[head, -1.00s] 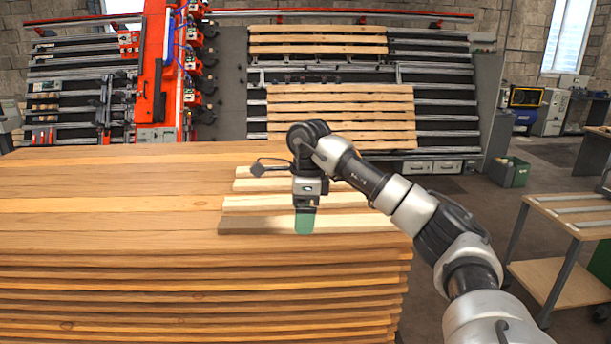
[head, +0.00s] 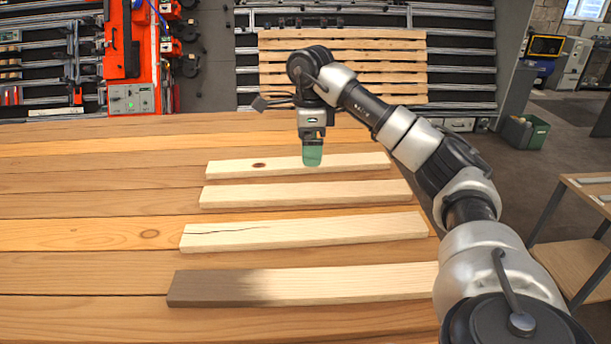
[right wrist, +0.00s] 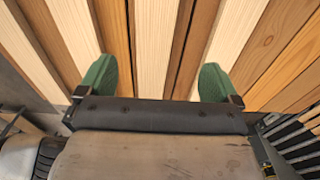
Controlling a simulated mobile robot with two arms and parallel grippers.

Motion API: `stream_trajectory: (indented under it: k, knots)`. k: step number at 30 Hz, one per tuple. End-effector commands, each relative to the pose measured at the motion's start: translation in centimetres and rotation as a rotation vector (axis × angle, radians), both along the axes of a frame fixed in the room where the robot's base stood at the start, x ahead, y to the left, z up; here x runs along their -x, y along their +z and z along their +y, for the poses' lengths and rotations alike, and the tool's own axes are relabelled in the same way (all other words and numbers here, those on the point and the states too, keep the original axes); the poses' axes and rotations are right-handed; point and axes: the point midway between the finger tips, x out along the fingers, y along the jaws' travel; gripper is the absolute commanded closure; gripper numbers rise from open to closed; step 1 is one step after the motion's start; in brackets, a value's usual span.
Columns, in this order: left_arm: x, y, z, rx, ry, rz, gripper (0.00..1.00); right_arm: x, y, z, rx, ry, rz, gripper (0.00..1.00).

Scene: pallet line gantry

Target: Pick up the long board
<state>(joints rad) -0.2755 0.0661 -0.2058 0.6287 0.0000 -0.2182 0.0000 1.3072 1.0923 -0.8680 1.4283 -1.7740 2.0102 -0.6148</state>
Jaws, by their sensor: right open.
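Several pale boards lie side by side, apart, on the stack top (head: 80,250): the nearest board (head: 330,284) with a dark left end, a cracked board (head: 310,231), a plain board (head: 300,194) and the farthest board (head: 240,168) with a knot. I cannot tell which is longest; my right arm hides the nearest one's right end. My right gripper (head: 313,156) points down, open and empty, above the boards. In the right wrist view its green fingers (right wrist: 154,78) stand either side of one pale board (right wrist: 155,35), apparently the plain one. My left gripper is out of view.
A slatted pallet (head: 345,65) stands on the rack behind the stack, with a red machine (head: 130,60) at the left. A cart (head: 590,200) and a green bin (head: 525,132) stand at the right. The stack's left top is clear.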

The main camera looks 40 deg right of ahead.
Motion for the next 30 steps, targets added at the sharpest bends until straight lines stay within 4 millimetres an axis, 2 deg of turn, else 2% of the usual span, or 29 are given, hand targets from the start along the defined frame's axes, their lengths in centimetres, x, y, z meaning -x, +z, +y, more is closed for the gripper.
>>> stream_trajectory:
  k: [3, 8, 12, 17, 22, 27, 30]
  knots:
    - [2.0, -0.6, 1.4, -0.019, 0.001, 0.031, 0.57, 0.0, -1.0, 0.1, -0.001, 0.002, 0.002, 0.06]
    - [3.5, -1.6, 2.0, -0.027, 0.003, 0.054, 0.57, 0.0, -3.5, 0.1, -0.001, 0.000, 0.004, 0.06]
    - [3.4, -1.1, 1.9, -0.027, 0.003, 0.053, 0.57, 0.0, -5.0, 0.1, 0.000, 0.000, 0.004, 0.06]
    - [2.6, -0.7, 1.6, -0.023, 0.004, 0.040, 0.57, 0.1, -5.9, 0.2, 0.001, 0.001, 0.002, 0.06]
    - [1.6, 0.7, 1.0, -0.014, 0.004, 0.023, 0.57, 0.3, -7.9, 0.9, 0.001, 0.001, 0.006, 0.06]
    - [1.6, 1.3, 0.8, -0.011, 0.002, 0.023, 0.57, 0.3, -10.2, 1.1, 0.000, -0.001, 0.004, 0.06]
    - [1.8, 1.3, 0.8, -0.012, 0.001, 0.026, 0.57, 0.3, -10.7, 1.1, 0.000, 0.000, 0.001, 0.06]
